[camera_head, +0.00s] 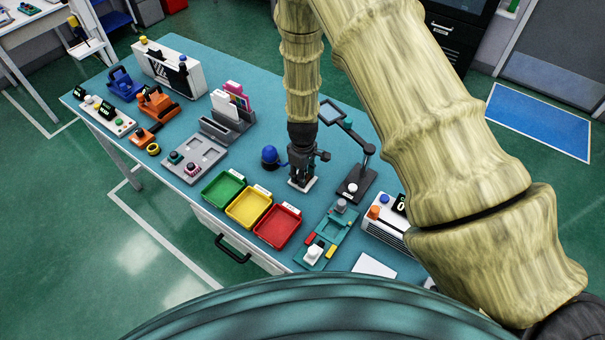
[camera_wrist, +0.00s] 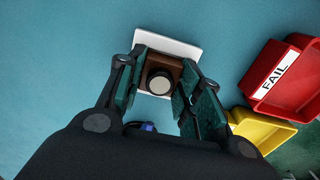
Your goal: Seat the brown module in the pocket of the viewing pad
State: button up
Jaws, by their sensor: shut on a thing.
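The brown module (camera_wrist: 163,61) is a small block with a round dark knob or lens with a pale top. It sits between the fingers of my gripper (camera_wrist: 161,78) in the wrist view, and the gripper is shut on it. A white square plate (camera_wrist: 182,46), which looks like the viewing pad, lies directly behind the module in that view. In the head view my gripper (camera_head: 302,173) points straight down over the white plate (camera_head: 303,184). The module is hidden there by the fingers. The pocket is covered, and I cannot tell whether the module touches the plate.
A blue dome (camera_head: 270,155) stands close left of my gripper. A magnifier stand (camera_head: 355,184) is close on the right. Green (camera_head: 223,188), yellow (camera_head: 249,207) and red (camera_head: 277,226) trays lie toward the front. A teal fixture (camera_head: 332,232) stands at front right.

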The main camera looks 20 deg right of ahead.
jog(key=shift+s+f, duration=0.2)
jog(key=shift+f, duration=0.2)
jog(key=shift+s+f+b, duration=0.15)
jog(key=shift+b, duration=0.2)
jog(key=o, duration=1)
jog(key=shift+a+f, duration=0.1)
jog(key=shift+o, duration=0.2)
jog(key=shift+f, duration=0.2)
jog(key=shift+r, duration=0.1)
jog(key=shift+w+r, duration=0.15)
jog(key=shift+w, duration=0.05)
jog(key=shift+w+r+p, duration=0.15)
jog(key=shift+r+p, duration=0.15)
jog(key=shift+r, duration=0.45)
notch_tip(320, 180, up, 12)
jog(key=b, duration=0.4)
